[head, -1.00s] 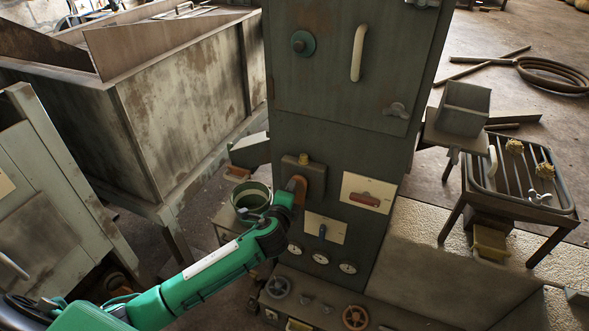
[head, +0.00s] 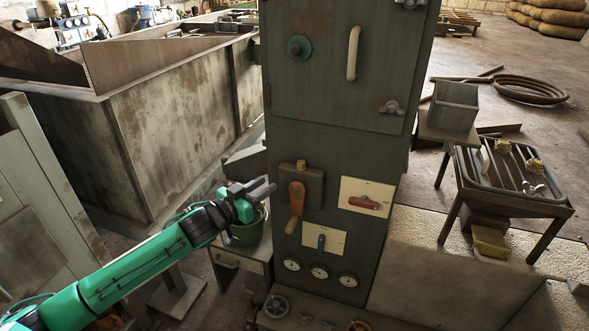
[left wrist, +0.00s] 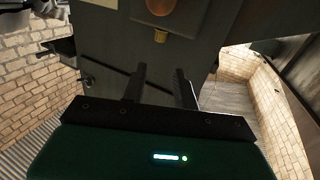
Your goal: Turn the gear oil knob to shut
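The dark cabinet front (head: 340,150) carries several controls, and I cannot read which is the gear oil knob. An orange lever (head: 296,207) on a brown box with a brass fitting (head: 301,165) hangs downward, slightly tilted. A red handle (head: 364,202) lies nearly level on a white plate. My right gripper is out of view.
Gauges (head: 319,272) and handwheels (head: 277,305) sit low on the cabinet. A large metal bin (head: 180,110) is at left. A grated stand (head: 515,180) is at right.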

